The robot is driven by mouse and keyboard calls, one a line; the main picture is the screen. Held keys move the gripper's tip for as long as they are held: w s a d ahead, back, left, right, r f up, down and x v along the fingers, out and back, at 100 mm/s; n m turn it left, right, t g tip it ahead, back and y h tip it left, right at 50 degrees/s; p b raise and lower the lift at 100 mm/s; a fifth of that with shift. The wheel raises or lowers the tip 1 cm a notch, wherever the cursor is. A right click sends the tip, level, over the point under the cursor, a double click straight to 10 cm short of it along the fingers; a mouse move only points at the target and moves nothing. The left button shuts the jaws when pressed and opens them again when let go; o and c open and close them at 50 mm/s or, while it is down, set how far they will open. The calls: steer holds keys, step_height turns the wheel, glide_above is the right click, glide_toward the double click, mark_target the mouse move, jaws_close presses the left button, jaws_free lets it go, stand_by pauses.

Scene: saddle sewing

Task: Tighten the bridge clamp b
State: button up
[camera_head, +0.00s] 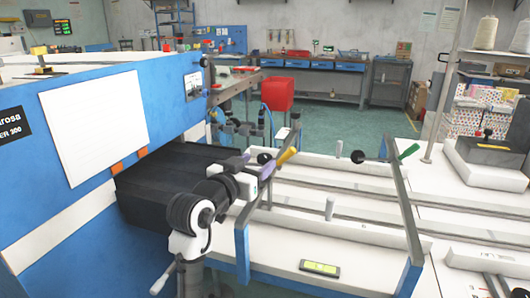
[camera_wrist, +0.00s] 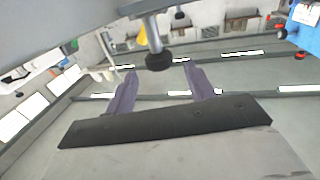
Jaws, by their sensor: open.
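Two blue-grey bridge clamps span the white bed in the head view: a near one (camera_head: 243,245) with a yellow handle (camera_head: 286,156) and black knob (camera_head: 264,157), and a right one (camera_head: 405,205) with a green handle (camera_head: 409,151) and black knob (camera_head: 357,156). No label shows which is b. My gripper (camera_head: 252,167) is at the yellow-handled clamp, its purple fingers apart and empty. In the wrist view, a black knob (camera_wrist: 159,62) on a grey shaft (camera_wrist: 153,30) appears between the fingertips; contact cannot be judged.
A blue machine (camera_head: 150,120) with a white panel stands close at left. White rails and posts (camera_head: 329,208) run along the bed. A small device with a yellow-green screen (camera_head: 320,267) lies in front. A red bin (camera_head: 277,94) and blue-drawered bench (camera_head: 310,66) stand behind.

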mark_target(265, 155)
steer(key=shift+p+x, duration=0.4)
steer(key=shift+x, duration=1.95)
steer(key=c, duration=0.9)
steer(key=shift+c, duration=0.2)
steer(key=shift+f+m+g+h+b, duration=0.1)
steer(key=shift+m+g+h+b, duration=0.2)
steer(key=shift+m+h+b, duration=0.15)
steer(key=shift+m+g+h+b, duration=0.5)
steer(key=shift+m+g+h, duration=0.1)
steer(key=shift+h, duration=0.25)
steer(key=shift+m+g+h+b, duration=0.95)
steer(key=shift+m+g+h, duration=1.05)
steer(key=shift+g, duration=0.4)
